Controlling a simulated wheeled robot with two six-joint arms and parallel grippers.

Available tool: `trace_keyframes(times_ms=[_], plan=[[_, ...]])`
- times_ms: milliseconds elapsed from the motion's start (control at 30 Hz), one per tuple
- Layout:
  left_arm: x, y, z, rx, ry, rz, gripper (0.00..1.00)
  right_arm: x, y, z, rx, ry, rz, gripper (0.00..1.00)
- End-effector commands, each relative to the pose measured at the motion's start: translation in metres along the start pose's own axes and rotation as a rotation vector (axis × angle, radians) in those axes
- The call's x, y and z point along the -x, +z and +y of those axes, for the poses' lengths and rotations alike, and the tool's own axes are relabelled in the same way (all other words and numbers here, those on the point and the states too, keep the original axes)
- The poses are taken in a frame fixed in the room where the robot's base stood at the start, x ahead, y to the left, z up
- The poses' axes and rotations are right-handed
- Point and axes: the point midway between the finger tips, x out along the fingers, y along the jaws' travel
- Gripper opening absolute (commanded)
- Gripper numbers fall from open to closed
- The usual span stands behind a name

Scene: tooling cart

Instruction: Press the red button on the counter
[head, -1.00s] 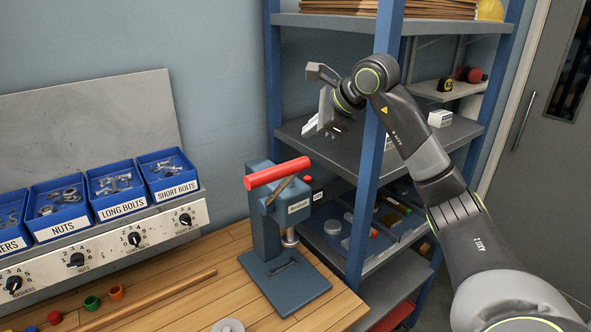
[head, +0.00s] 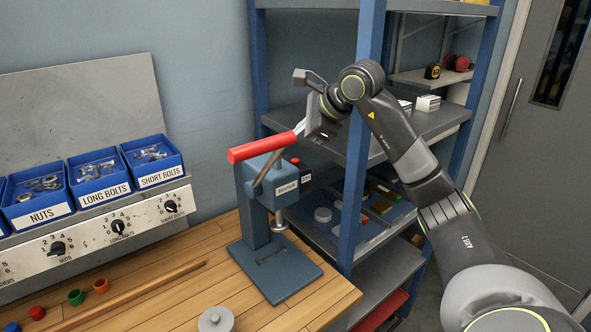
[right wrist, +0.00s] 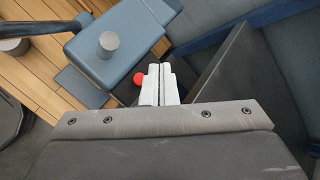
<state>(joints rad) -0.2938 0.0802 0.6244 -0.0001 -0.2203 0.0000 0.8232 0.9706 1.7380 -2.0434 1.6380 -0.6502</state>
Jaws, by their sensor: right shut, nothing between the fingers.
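A small red button (head: 295,161) sits on top of a dark labelled box (head: 304,175), just right of the blue arbor press (head: 265,195). In the right wrist view the red button (right wrist: 139,78) shows just left of my fingertips, partly hidden by them. My right gripper (head: 299,127) is shut and empty, with its pale fingertips above the button and close to the end of the press's red handle grip (head: 262,147). I cannot tell the exact gap to the button. My left gripper is not in view.
The wooden counter (head: 185,270) holds a grey round part (head: 216,319) and several small coloured pieces at the left. Blue bins (head: 152,160) of fasteners stand along the back. A blue-posted shelf rack (head: 363,130) stands behind my right arm, close to it.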

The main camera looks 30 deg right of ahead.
Motion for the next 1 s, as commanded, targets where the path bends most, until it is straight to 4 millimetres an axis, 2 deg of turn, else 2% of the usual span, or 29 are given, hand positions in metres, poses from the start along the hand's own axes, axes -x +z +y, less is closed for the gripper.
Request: trace_keyframes(times_ms=[33,233,1000], plan=[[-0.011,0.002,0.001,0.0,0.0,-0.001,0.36,-0.009,-0.007,0.007,0.0,0.0,0.0,0.0],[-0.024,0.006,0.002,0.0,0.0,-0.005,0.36,-0.021,-0.015,0.015,0.001,0.0,-0.001,0.0],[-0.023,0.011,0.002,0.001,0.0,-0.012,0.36,-0.021,-0.015,0.015,0.0,0.0,0.0,0.0]])
